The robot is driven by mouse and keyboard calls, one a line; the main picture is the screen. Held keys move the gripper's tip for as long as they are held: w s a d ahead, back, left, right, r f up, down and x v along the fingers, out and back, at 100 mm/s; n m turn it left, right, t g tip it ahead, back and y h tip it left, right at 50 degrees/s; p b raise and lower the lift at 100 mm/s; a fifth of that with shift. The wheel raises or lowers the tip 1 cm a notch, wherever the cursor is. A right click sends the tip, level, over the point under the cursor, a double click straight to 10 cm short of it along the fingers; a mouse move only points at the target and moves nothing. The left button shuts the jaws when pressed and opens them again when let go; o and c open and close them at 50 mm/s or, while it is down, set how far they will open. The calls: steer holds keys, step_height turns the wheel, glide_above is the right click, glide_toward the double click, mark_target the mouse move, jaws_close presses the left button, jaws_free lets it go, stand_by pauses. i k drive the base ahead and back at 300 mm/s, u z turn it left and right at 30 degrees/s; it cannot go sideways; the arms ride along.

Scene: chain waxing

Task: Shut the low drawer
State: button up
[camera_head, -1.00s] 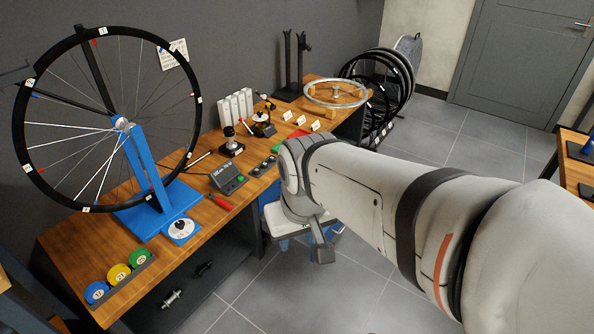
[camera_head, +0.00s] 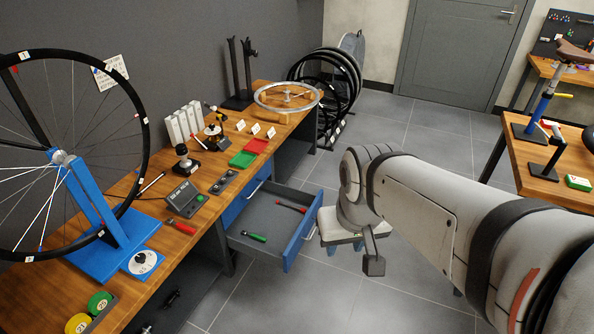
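The low drawer (camera_head: 245,228) stands pulled out from under the wooden workbench. Its blue front panel (camera_head: 303,232) faces right, and its grey inside shows a green-handled tool (camera_head: 254,237) and a red-handled tool (camera_head: 291,207). A closed blue drawer front (camera_head: 236,203) shows above it, under the bench top. My gripper (camera_head: 345,247) hangs below my wrist, just right of the drawer front in the picture. It appears empty.
The workbench (camera_head: 150,208) holds a wheel in a blue truing stand (camera_head: 95,222), a grey device (camera_head: 186,198), and red and green trays (camera_head: 243,159). Wheels (camera_head: 325,85) stand at its far end. Another bench (camera_head: 540,185) is at right.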

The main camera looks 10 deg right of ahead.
mark_target(285, 229)
steer(key=z, duration=0.15)
steer(key=i, duration=1)
steer(key=z, duration=0.15)
steer(key=k, duration=0.35)
steer(key=u, duration=0.35)
steer(key=i, duration=0.85)
steer(key=z, duration=0.4)
